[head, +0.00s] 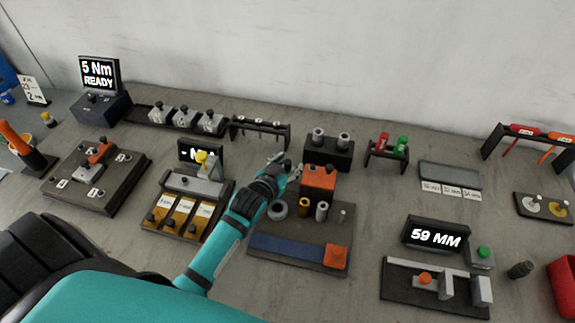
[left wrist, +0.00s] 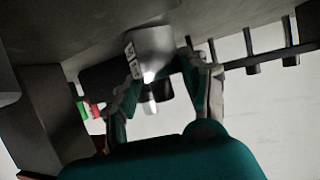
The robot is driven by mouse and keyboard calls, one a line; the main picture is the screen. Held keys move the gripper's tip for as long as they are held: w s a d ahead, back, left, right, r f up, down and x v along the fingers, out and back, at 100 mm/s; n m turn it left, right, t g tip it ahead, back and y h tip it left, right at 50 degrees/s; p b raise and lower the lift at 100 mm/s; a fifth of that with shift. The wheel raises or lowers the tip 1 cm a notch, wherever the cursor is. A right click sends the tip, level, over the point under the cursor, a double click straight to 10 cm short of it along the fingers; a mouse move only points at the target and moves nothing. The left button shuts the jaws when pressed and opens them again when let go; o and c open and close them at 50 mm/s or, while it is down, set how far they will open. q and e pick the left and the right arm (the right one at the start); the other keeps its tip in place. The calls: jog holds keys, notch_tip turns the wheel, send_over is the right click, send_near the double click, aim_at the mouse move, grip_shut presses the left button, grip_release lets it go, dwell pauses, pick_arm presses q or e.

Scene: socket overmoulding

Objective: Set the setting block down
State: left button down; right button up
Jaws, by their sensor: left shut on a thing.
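My left gripper (head: 279,168) comes in from the lower left and is above the back left of a dark fixture plate (head: 325,255). It is shut on a light grey metal block with a small label, which I take to be the setting block. The block (left wrist: 150,48) shows between the two fingers (left wrist: 160,85) in the left wrist view. In the head view the hand mostly hides the block, so I cannot tell whether it touches anything below. My right gripper is not in view.
An orange block (head: 319,178) stands just right of the hand, with several small cylinders in front. A dark holder (head: 329,155) with two grey sockets is behind. A dark rack (head: 140,113) at the back left carries three grey knobbed blocks. A 59 MM display (head: 436,235) stands right.

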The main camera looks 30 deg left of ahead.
pick_arm(q)
jog(key=c, duration=0.7)
grip_release()
jog(key=shift+f, duration=0.1)
jog(key=shift+o, duration=0.2)
